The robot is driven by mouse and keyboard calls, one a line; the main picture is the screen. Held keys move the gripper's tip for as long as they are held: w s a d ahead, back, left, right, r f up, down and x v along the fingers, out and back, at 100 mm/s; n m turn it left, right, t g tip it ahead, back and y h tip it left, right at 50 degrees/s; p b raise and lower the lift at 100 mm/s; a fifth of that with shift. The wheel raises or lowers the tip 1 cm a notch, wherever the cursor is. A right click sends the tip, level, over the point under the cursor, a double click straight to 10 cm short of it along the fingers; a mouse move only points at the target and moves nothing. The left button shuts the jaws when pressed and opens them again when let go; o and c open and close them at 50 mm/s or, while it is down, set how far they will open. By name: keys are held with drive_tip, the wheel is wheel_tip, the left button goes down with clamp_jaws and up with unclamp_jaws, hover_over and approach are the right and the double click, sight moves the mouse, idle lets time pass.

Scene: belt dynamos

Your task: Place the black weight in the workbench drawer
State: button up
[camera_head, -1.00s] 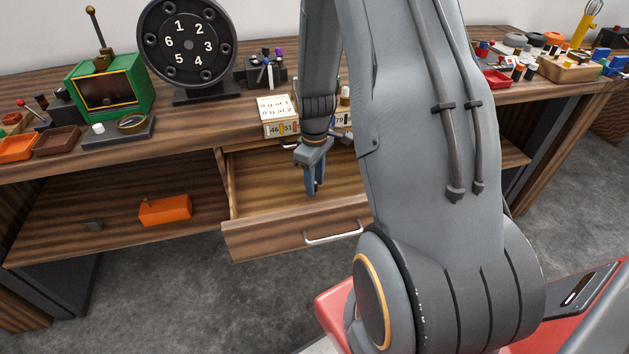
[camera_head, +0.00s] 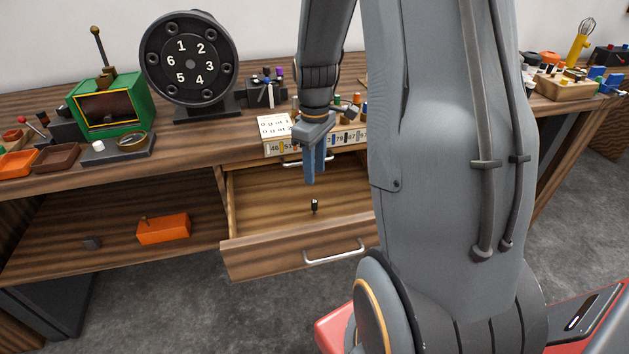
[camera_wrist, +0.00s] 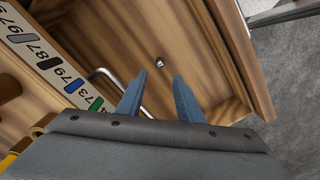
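The workbench drawer (camera_head: 342,252) is pulled open below the bench top. The small black weight (camera_head: 314,206) stands on the drawer floor, near its front. In the wrist view the weight (camera_wrist: 159,62) shows as a small dark piece with a light top, beyond the fingertips and touching neither. My gripper (camera_head: 315,180) hangs over the drawer, behind and above the weight. In the wrist view its two blue fingers (camera_wrist: 159,76) stand apart with nothing between them.
A numbered box (camera_head: 348,138) stands on the bench above the drawer. A dial (camera_head: 190,65) and a green box (camera_head: 112,103) stand to the left. An orange box (camera_head: 163,228) lies on the lower shelf. The drawer floor around the weight is clear.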

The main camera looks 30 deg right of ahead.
drive_tip(key=s+a+r+m, duration=0.2)
drive_tip(key=s+a+m, duration=0.1)
drive_tip(key=s+a, duration=0.4)
drive_tip(key=s+a+r+m, duration=0.2)
drive_tip(key=s+a+r, duration=0.1)
drive_tip(key=s+a, duration=0.4)
drive_tip(key=shift+s+a+m, duration=0.4)
drive_tip(key=shift+a, duration=0.1)
drive_tip(key=shift+a+r, duration=0.1)
drive_tip(key=shift+a, duration=0.05)
